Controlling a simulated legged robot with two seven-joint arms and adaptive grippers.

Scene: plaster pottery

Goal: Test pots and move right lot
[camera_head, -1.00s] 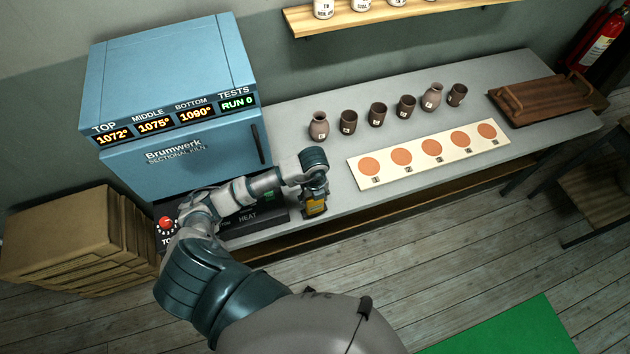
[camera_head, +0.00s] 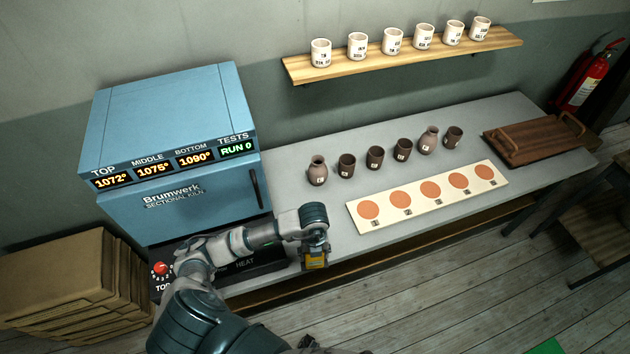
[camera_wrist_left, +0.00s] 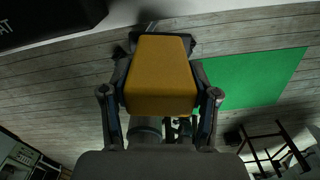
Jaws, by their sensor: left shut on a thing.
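My left gripper (camera_head: 314,247) is at the bench's front edge, right of the kiln's control base, shut on a yellow-and-black block-shaped tool (camera_head: 314,261). In the left wrist view the tool (camera_wrist_left: 160,75) sits between both fingers. Several brown pots stand upright in a row on the bench: a vase (camera_head: 317,171), cups (camera_head: 347,166), (camera_head: 375,158) and (camera_head: 403,150), another vase (camera_head: 428,141) and a cup (camera_head: 453,137). They bear small pale labels, too small to read. The blue kiln (camera_head: 180,200) is closed; its display reads TOP 1072°, MIDDLE 1075°, BOTTOM 1090°, TESTS RUN 0.
A cream board (camera_head: 380,225) with numbered orange discs lies before the pots. A wooden tray (camera_head: 535,143) is at the bench's right. White labelled cups (camera_head: 392,42) stand on a wall shelf (camera_head: 300,73). A red knob (camera_head: 160,268) is on the kiln base. Cardboard (camera_head: 60,285) is stacked left.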

